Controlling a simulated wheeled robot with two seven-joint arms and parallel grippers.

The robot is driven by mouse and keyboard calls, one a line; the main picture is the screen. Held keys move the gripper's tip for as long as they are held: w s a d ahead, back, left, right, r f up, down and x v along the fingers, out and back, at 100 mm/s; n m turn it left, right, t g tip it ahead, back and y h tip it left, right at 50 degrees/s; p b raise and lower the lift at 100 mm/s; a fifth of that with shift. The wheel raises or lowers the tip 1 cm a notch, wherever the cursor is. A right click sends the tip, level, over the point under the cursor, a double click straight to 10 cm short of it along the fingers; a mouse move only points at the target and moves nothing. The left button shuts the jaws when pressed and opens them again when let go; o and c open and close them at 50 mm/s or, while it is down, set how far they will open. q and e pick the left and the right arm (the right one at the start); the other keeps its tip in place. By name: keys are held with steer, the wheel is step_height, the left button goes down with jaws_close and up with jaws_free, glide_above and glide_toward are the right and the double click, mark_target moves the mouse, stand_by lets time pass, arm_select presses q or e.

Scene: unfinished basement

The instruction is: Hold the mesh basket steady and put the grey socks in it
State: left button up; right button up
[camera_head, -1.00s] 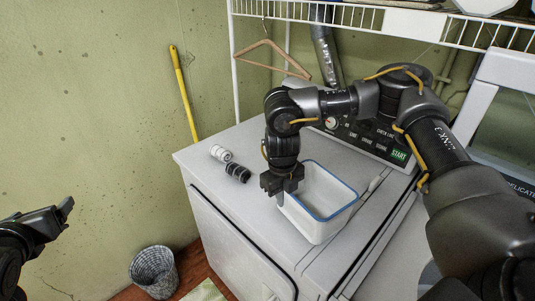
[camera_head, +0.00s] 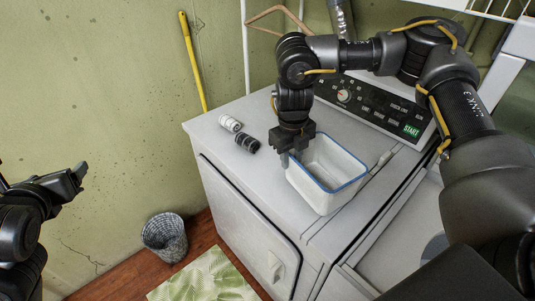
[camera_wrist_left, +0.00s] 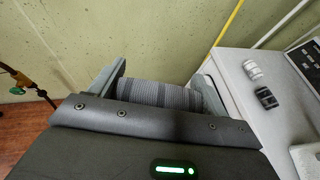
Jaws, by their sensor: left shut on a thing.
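The grey striped socks (camera_wrist_left: 158,94), a rolled bundle, sit between the fingers of my left gripper (camera_wrist_left: 160,90) in the left wrist view. In the head view my left gripper (camera_head: 78,176) is at the left edge, well apart from the dryer, and the socks cannot be made out there. A white basket with a blue rim (camera_head: 342,188) stands upright on the dryer top. My right gripper (camera_head: 287,157) is at its left rim, fingers pointing down. Its fingertips are partly hidden, so its grip on the rim is unclear.
A white sock roll (camera_head: 230,123) and a black one (camera_head: 247,144) lie on the dryer top (camera_head: 270,190), left of the basket. A grey woven bin (camera_head: 165,238) stands on the floor beside a green patterned mat (camera_head: 205,280). A yellow pole (camera_head: 192,62) leans on the wall.

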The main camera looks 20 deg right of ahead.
step_height(320, 180, up, 8)
steer(key=shift+a+f, duration=0.15)
steer(key=shift+a, duration=0.1)
steer(key=shift+s, duration=0.1)
